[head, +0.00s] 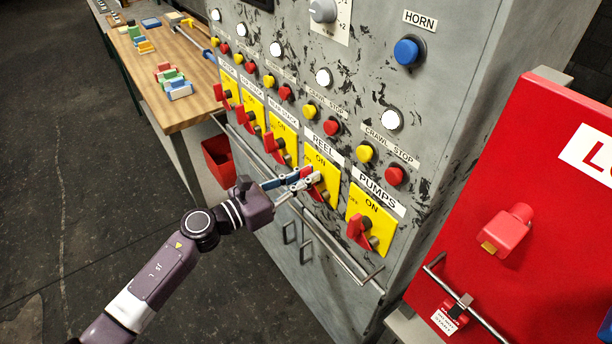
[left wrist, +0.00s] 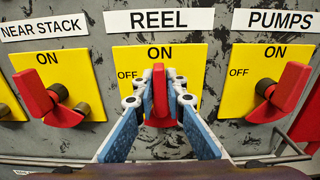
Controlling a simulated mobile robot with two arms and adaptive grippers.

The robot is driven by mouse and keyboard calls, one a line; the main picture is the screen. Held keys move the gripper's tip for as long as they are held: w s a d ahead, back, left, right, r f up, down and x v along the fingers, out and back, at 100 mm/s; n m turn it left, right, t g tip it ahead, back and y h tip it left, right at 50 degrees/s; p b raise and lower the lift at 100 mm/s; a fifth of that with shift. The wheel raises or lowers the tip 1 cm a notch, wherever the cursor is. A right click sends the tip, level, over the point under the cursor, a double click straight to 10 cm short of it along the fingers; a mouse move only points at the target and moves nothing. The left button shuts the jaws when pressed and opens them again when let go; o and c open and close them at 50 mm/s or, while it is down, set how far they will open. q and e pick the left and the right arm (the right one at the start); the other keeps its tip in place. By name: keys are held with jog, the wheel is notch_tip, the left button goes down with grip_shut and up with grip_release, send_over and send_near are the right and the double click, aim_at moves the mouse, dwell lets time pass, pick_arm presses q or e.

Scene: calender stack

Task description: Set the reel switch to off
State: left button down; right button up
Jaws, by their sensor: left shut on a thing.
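The reel switch (left wrist: 159,97) has a red handle on a yellow plate marked ON at the top and OFF at the left, under a REEL label (left wrist: 159,19). In the left wrist view the handle looks roughly upright, in line with ON. My left gripper (left wrist: 160,88) is shut on this handle, one finger on each side. In the head view the left gripper (head: 306,181) reaches the reel plate (head: 323,163) from the left, and its fingers partly cover the handle. My right gripper is not in view.
The pumps switch (left wrist: 283,93) is to the right of the reel and the near stack switch (left wrist: 52,103) to the left. A horizontal rail (head: 340,258) runs below the switches. A red lockout board (head: 540,170) stands at right, and a wooden table (head: 183,55) at upper left.

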pick_arm(q)
jog(key=n, duration=0.4)
jog(key=shift+w+a, duration=0.3)
jog(key=shift+w, duration=0.1)
jog(key=n, duration=0.4)
jog(key=shift+w+a+f+n, duration=0.25)
jog(key=shift+w+f+n, duration=0.05)
jog(key=shift+w, duration=0.05)
jog(key=shift+w+a+f+n+p, duration=0.1)
jog(key=shift+f+n+p, duration=0.2)
jog(key=shift+n, duration=1.25)
jog(key=shift+w+a+f+n+p, duration=0.1)
jog(key=shift+f+n+p, duration=0.2)
jog(key=shift+n, duration=1.2)
jog(key=shift+w+a+f+n+p, duration=0.15)
jog(key=shift+f+n, duration=0.2)
jog(key=shift+n, duration=1.2)
jog(key=shift+d, duration=0.1)
jog(key=c, duration=2)
grip_release()
jog(key=shift+o, duration=0.2)
